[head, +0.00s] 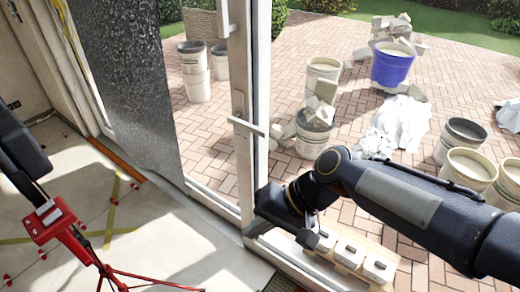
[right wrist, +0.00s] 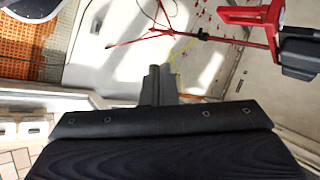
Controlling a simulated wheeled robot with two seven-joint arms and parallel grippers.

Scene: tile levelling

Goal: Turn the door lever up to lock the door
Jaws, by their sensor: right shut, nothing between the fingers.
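The white door lever (head: 248,126) sits on the narrow frame of the glazed door (head: 241,60), about mid-height. It lies nearly level in the picture, tilting slightly down to the right. My right gripper (head: 262,222) is below the lever, low by the door frame and the sill, apart from the lever. In the right wrist view its fingers (right wrist: 159,84) are together and hold nothing. The lever does not show in the right wrist view.
A dark textured sheet (head: 130,80) hangs left of the door frame. Outside are buckets (head: 392,65), rubble and paving. Pale blocks (head: 348,252) lie beneath my right arm.

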